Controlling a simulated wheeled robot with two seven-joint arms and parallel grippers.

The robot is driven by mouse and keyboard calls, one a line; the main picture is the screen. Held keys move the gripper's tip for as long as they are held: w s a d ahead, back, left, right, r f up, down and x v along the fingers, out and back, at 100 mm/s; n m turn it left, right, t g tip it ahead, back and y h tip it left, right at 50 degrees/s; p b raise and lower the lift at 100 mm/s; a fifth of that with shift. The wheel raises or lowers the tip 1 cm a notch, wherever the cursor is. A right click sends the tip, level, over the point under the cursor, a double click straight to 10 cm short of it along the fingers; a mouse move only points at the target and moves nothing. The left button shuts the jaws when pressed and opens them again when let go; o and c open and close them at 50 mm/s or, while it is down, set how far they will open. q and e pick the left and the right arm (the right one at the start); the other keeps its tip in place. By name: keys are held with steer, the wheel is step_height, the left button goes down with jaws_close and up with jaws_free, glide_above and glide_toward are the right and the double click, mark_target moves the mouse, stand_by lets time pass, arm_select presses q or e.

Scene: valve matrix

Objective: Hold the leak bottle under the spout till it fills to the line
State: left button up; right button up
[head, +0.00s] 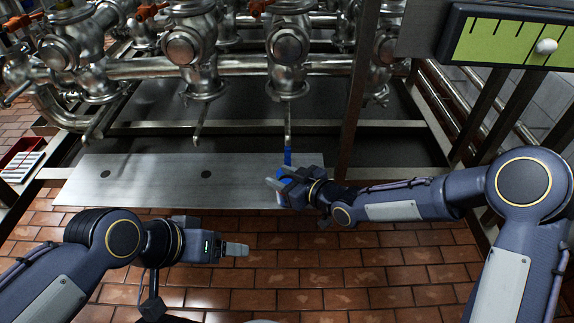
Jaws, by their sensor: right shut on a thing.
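My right gripper (279,184) is shut on a small blue thing, which I take to be the leak bottle (289,174). The gripper's fingers hide most of the bottle, so its line and fill level do not show. A thin metal spout (288,122) hangs down from the pipework above the bottle. A narrow blue strip (288,157) shows between spout and bottle; whether it is liquid or part of the bottle I cannot tell. My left gripper (237,249) is over the brick floor at lower left, away from the bottle. Its finger gap cannot be made out.
Steel valves and pipes (150,68) fill the back, with other spouts to the left. A flat steel plate (140,180) lies below them. A dark upright post (357,90) stands right of the spout. A green gauge (505,40) hangs at upper right. A red tray (20,160) is at left.

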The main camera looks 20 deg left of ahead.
steer(key=shift+s+d+r, duration=0.2)
steer(key=shift+s+r, duration=0.3)
steer(key=shift+s, duration=0.3)
steer(key=shift+s+d+r, duration=0.25)
steer(key=shift+s+r, duration=0.25)
steer(key=shift+s, duration=0.3)
steer(key=shift+s+d+r, duration=0.2)
steer(key=shift+s+r, duration=0.3)
steer(key=shift+s, duration=0.3)
